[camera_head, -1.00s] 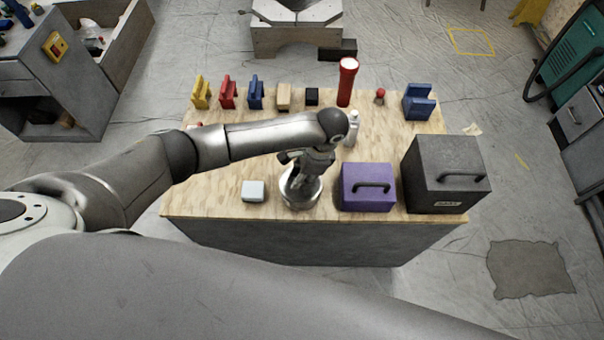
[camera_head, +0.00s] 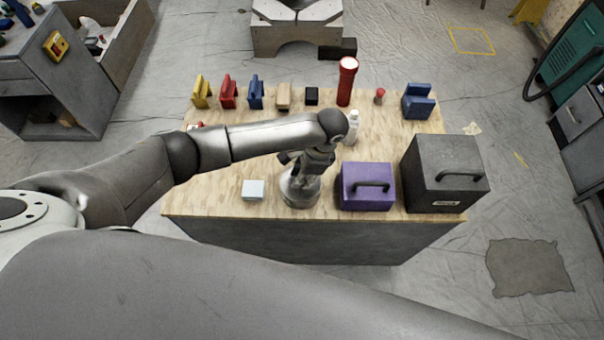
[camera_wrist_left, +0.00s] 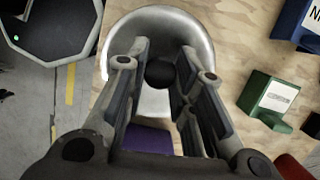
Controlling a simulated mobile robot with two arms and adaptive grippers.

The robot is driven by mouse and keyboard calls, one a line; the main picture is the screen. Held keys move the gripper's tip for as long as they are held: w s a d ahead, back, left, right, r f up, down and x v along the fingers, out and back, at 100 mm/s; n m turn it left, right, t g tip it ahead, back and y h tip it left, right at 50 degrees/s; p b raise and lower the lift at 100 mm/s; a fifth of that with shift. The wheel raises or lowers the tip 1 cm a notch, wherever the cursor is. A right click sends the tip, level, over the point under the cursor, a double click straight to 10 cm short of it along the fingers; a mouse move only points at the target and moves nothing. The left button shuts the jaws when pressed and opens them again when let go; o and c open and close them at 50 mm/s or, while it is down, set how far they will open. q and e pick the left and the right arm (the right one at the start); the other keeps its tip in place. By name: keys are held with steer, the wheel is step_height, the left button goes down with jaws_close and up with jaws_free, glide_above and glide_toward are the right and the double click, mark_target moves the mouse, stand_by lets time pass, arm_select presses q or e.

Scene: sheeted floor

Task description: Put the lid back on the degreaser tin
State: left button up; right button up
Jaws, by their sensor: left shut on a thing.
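The silver round tin (camera_head: 299,202) stands near the front edge of the wooden-topped table. My left gripper (camera_head: 301,186) points down over it and hides much of its top. In the left wrist view a silver round lid (camera_wrist_left: 150,24) with a dark knob (camera_wrist_left: 160,74) lies below the gripper. The left gripper, also in the left wrist view (camera_wrist_left: 162,78), is shut on the lid by this knob. The lid looks to be at the tin's top, but whether it is fully seated is hidden. My right gripper is not in view.
A purple toolbox (camera_head: 367,194) stands close to the right of the tin, with a black case (camera_head: 445,180) beyond. A small white box (camera_head: 253,190) is to the left. A white bottle (camera_head: 352,128) and red torch (camera_head: 346,85) stand behind. Bare wood lies at front left.

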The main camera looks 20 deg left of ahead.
arm_select(q)
steer(key=o, duration=1.4)
step_height(320, 180, up, 7)
steer(key=p, duration=0.8)
jaws_close()
stand_by(0.6)
